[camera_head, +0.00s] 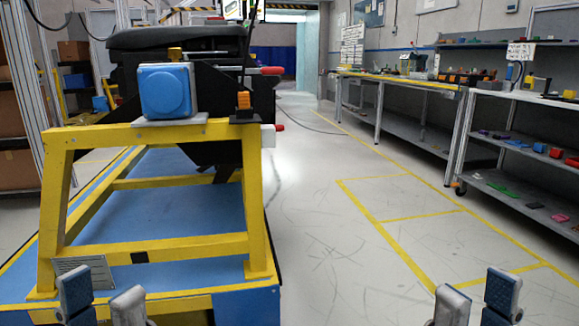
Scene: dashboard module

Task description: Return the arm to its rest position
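My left gripper (102,296) is at the bottom left, in front of the low front edge of the yellow stand (150,133). Its two grey fingers are apart and nothing shows between them. My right gripper (476,296) is at the bottom right, in front of the bare floor. Its fingers are also apart and empty. Both grippers point up into the view, and the arms behind them are cut off by the lower edge. The black dashboard module (180,38) rests behind the stand, with a blue box-shaped part (166,92) at its front.
The stand is on a blue platform (200,210). A shelf rack (525,152) with small coloured parts stands at the right, and a long workbench (395,82) lies behind it. The grey floor (330,260) between platform and rack is clear, with yellow lines. Boxes fill shelves at the left.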

